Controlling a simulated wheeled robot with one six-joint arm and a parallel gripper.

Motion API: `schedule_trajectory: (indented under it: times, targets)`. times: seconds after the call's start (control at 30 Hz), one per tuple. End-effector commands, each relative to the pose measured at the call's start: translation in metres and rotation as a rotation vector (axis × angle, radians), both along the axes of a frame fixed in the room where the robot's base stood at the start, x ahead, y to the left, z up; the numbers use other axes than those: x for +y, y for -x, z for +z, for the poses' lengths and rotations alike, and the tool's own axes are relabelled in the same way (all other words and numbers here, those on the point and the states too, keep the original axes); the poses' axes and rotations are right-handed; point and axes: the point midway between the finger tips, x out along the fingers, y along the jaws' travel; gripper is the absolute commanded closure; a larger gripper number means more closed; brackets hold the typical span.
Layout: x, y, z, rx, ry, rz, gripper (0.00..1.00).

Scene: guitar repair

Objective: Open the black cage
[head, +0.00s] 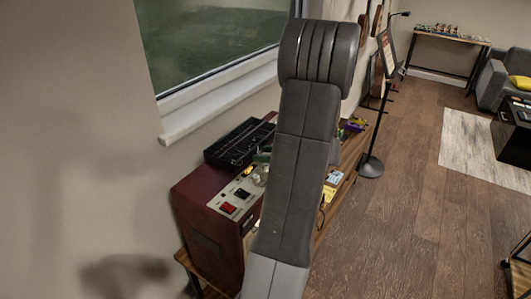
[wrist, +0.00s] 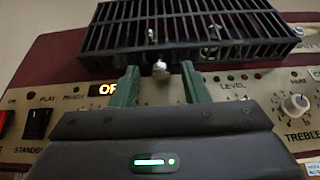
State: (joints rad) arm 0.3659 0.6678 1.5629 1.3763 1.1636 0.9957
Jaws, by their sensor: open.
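The black cage (head: 235,143) is a flat, slatted black grille lying on top of the dark red amplifier (head: 203,205) in the head view. It fills the top of the wrist view (wrist: 195,24) and looks closed, with its near edge facing me. A small pale knob (wrist: 160,69) shows at that near edge. My gripper (wrist: 160,78) is open, its two green fingers pointing at the cage's near edge, one on each side of the knob. I cannot tell whether they touch the cage. In the head view my arm hides much of the gripper area.
The amplifier's panel has a red switch (head: 228,208), a standby switch (wrist: 37,123) and a treble knob (wrist: 296,104) close around my gripper. A window (head: 210,45) with a sill is behind. A black floor stand (head: 372,165) stands right of the bench; the floor beyond is open.

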Motion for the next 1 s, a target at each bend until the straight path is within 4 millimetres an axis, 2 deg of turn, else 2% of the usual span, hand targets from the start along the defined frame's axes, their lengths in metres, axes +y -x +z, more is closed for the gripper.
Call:
schedule_trajectory:
  times: [0.27, 0.47, 0.77, 1.0]
  targets:
    - [0.001, -0.001, 0.000, 0.000, 0.000, 0.000, 0.60]
    - [0.001, -0.001, 0.000, 0.000, 0.000, 0.000, 1.00]
    - [0.001, -0.001, 0.002, 0.000, 0.000, 0.000, 1.00]
    - [0.004, -0.003, 0.020, -0.003, -0.002, -0.001, 1.00]
